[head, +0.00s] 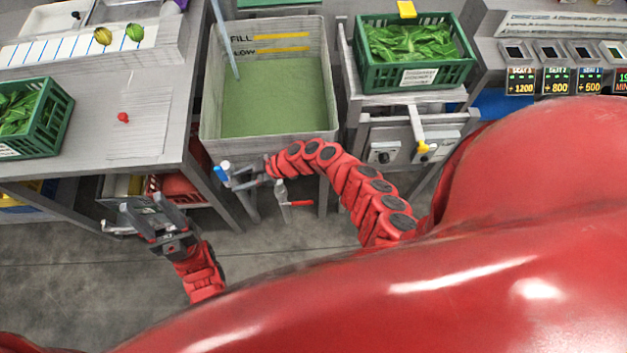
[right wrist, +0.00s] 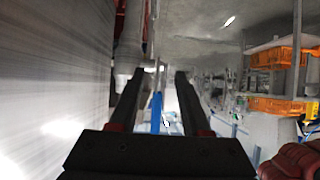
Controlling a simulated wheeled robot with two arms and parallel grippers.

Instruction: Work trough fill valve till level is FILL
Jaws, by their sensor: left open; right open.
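The trough (head: 211,110) is a grey bin of green water. Its back wall has FILL and LOW labels with yellow lines; the water surface (head: 275,95) meets that wall just below the LOW line. A blue handle (head: 220,173), perhaps the fill valve, is below the trough's front left corner. My right gripper (head: 233,177) is open beside it. In the right wrist view the blue bar (right wrist: 156,112) shows between the open fingers; I cannot tell whether they touch. A red lever (head: 300,203) on a pale pipe is to the right. My left gripper (head: 150,212) is open and empty.
A green crate of leaves (head: 372,75) stands right of the trough, another (head: 50,125) on the left table (head: 95,90). Table legs and a lower shelf with a red object are close to my grippers. The floor (head: 80,260) in front is clear.

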